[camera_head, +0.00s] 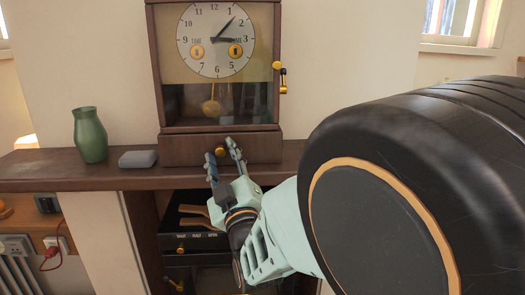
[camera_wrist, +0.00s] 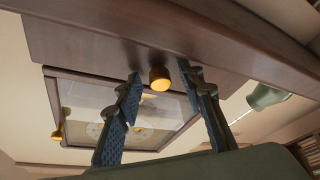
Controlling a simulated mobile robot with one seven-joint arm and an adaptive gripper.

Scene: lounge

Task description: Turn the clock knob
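The wooden clock (camera_head: 157,75) stands on a shelf, with a white dial (camera_head: 216,40) and a gold pendulum (camera_head: 211,106) behind glass. Two small gold discs sit on the dial, the left one (camera_head: 197,51) beside the label TIME. A round gold knob (camera_head: 220,152) is on the front of the clock's base and shows in the wrist view (camera_wrist: 159,78). My gripper (camera_head: 221,149) is open at this knob. In the wrist view its fingertips (camera_wrist: 160,73) are on either side of the knob, with gaps. I cannot tell whether the tips reach past its front.
A gold handle (camera_head: 281,78) sticks out from the clock's right side.

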